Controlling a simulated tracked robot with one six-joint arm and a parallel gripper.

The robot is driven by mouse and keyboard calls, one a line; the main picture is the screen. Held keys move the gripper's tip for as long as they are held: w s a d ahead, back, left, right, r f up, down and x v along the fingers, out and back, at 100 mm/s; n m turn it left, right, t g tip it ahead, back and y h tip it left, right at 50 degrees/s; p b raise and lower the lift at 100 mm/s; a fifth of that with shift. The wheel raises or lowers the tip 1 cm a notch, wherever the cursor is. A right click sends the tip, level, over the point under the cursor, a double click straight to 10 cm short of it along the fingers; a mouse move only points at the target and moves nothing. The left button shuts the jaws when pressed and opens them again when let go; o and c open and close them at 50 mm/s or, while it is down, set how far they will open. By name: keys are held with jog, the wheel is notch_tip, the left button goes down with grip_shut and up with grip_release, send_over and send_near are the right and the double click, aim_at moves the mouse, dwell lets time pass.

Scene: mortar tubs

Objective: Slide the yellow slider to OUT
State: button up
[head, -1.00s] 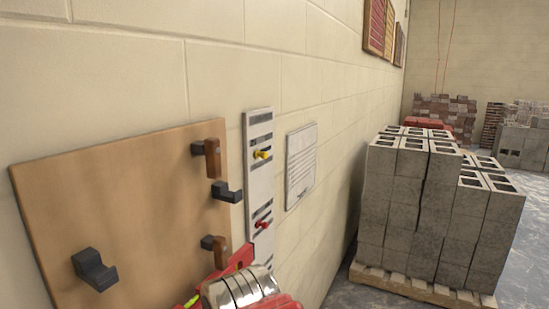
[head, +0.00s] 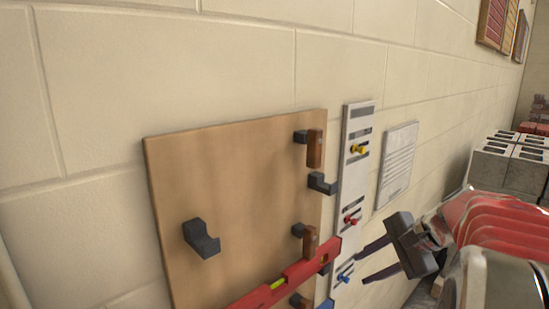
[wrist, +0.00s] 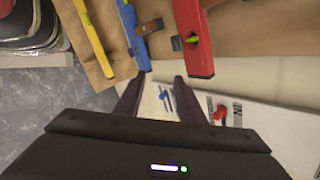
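The yellow slider (head: 358,149) is a small knob near the top of a narrow white-grey wall panel (head: 352,190) in the head view. A red slider (head: 351,221) and a blue slider (head: 344,277) are lower on the same panel. My gripper (head: 366,265) is open and empty, right of the panel's lower part and well below the yellow slider. In the wrist view, my open gripper (wrist: 158,77) points at the panel's lower end, with the blue slider (wrist: 165,98) and red slider (wrist: 220,114) in sight. The yellow slider is outside the wrist view. Panel lettering is too small to read.
A wooden board (head: 235,200) with dark hooks is left of the panel. A red level (head: 290,275) hangs there, close to the panel. A printed sheet (head: 398,163) is on the wall to the right. Grey blocks (head: 492,165) stand farther right.

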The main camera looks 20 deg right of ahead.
aim_at(359, 149)
jog(key=w+d+r+m+t+y, duration=0.1)
jog(key=w+d+r+m+t, duration=0.1)
jog(key=d+r+m+t, duration=0.7)
jog(key=d+r+m+y, duration=0.2)
jog(key=d+r, duration=0.4)
jog(key=r, duration=0.7)
jog(key=shift+s+t+y, duration=0.3)
jog(key=shift+s, duration=0.1)
jog(key=shift+w, duration=0.1)
jog(key=x, duration=1.3)
jog(key=shift+w, duration=0.3)
jog(key=shift+a, duration=0.1)
jog(key=shift+c, duration=0.5)
